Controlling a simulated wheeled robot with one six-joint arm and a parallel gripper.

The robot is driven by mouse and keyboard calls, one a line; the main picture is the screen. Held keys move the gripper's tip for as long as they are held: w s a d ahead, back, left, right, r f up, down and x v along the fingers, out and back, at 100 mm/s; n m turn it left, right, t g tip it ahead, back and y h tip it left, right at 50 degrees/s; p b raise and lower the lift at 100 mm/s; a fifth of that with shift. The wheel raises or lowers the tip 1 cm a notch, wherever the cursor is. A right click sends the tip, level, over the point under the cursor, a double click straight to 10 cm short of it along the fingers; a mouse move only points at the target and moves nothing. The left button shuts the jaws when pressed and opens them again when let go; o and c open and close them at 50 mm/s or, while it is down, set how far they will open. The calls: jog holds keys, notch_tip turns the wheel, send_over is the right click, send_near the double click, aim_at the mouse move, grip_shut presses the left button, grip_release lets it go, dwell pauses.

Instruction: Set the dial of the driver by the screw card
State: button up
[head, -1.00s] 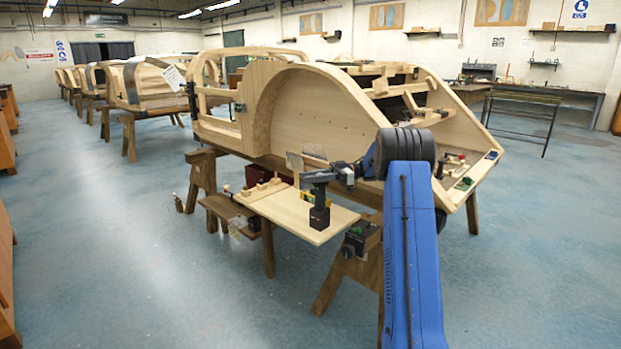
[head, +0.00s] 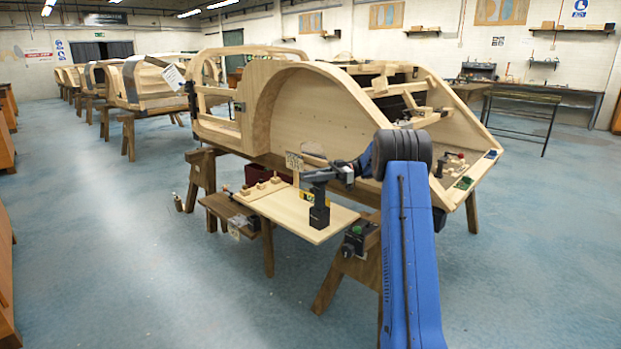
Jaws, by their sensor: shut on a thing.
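The driver (head: 318,190) is dark grey and stands upright on its battery foot on a pale wooden board, its head pointing across the picture. The screw card (head: 294,161) is a small printed card on a wooden upright just behind and left of the driver; its print is too small to read. My gripper (head: 349,173) is at the right end of the driver's head, below my blue arm. It is shut on the driver's dial there. Its fingers and the dial's marks are too small and partly hidden to make out.
The pale board (head: 285,212) rests on a sawhorse (head: 345,270) beside the wooden bodyframe (head: 305,105). Wooden blocks (head: 262,187) lie on the board's left part. A black clamp (head: 357,238) is by its right corner. The blue floor at left is clear.

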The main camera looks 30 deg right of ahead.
dwell(0.6)
jog(key=o, duration=1)
jog(key=shift+o, duration=0.2)
